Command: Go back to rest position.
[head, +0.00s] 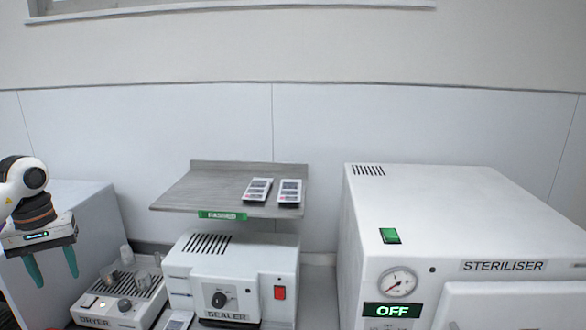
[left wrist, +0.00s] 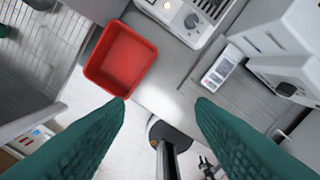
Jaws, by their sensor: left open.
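My left gripper (head: 56,278) hangs at the left edge of the head view, pointing down, with its two green fingers apart. It is left of the dryer (head: 118,300) and touches nothing that I can see. In the left wrist view the gripper (left wrist: 160,103) shows both fingers spread with nothing between them. My right gripper is in neither view.
A red bin (left wrist: 92,74) stands near the fingers in the left wrist view. A grey shelf (head: 185,195) labelled PASSED holds two white packets (head: 257,190) above the scaler (head: 240,262). The steriliser (head: 450,215) reads OFF. Another white packet (left wrist: 218,70) lies beside the scaler.

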